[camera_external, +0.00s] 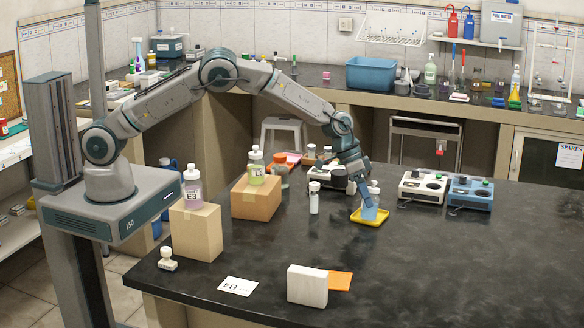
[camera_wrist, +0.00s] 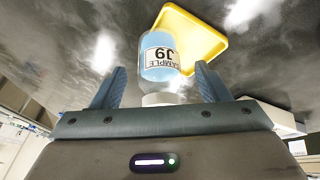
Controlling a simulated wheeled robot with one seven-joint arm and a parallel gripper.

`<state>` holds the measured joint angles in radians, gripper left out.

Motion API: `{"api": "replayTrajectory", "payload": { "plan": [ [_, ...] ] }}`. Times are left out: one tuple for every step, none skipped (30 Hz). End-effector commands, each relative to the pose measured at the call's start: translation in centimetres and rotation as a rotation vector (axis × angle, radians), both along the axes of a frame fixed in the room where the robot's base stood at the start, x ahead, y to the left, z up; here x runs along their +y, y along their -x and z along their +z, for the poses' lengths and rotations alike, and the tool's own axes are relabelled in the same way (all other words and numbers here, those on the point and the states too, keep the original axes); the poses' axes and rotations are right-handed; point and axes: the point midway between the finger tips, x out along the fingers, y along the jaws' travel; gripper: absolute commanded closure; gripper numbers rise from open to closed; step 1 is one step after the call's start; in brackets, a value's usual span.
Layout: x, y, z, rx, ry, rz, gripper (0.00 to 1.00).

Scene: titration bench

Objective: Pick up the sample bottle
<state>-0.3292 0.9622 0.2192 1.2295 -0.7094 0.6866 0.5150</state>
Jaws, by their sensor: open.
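The sample bottle (camera_external: 370,211) has a clear body, blue liquid and a white cap. It stands upright on a small yellow tray (camera_external: 383,220) on the black bench. In the wrist view, the bottle (camera_wrist: 158,52) shows a white SAMPLE label upside down, with the yellow tray (camera_wrist: 207,40) behind it. My gripper (camera_external: 366,192) is at the bottle's upper part, partly hiding it. In the wrist view, my gripper (camera_wrist: 158,80) is open, with one blue finger on each side of the bottle's cap end and visible gaps.
Left of the tray stand a white bottle (camera_external: 314,198) and a dark-topped device (camera_external: 340,178). White (camera_external: 422,188) and blue (camera_external: 469,193) stirrer-like units stand to the right. Cardboard boxes (camera_external: 195,232) bear bottles at left. A white block (camera_external: 307,285) is in front. The bench's right front is clear.

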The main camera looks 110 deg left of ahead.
Motion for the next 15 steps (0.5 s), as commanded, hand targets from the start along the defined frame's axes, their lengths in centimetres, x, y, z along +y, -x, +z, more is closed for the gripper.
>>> {"api": "replayTrajectory", "payload": {
  "plan": [
    [-0.1,-0.3,-0.3,0.002,0.001,0.0,0.31],
    [-0.1,-0.4,-0.7,0.002,0.001,0.0,0.31],
    [-0.2,-0.6,-1.1,0.002,0.001,0.0,0.31],
    [-0.2,-0.8,-1.3,0.002,0.001,0.0,0.31],
    [-0.2,-0.9,-1.5,0.001,0.0,0.0,0.31],
    [-0.2,-1.0,-1.8,0.001,0.0,0.0,0.31],
    [-0.2,-1.0,-1.9,0.001,0.0,0.0,0.31],
    [-0.2,-1.1,-2.0,0.001,0.0,0.0,0.31],
    [-0.2,-1.1,-2.2,0.001,0.001,-0.001,0.31],
    [-0.2,-1.1,-2.2,0.0,0.001,0.0,0.31],
    [-0.2,-1.1,-2.2,0.0,0.001,0.0,0.31],
    [-0.2,-1.1,-2.2,0.0,0.001,0.0,0.31],
    [-0.2,-1.1,-2.2,0.0,0.001,0.0,0.31],
    [-0.2,-1.1,-2.2,0.0,0.001,0.0,0.31],
    [-0.2,-1.1,-2.2,0.0,0.001,0.0,0.31]
  ]
}}
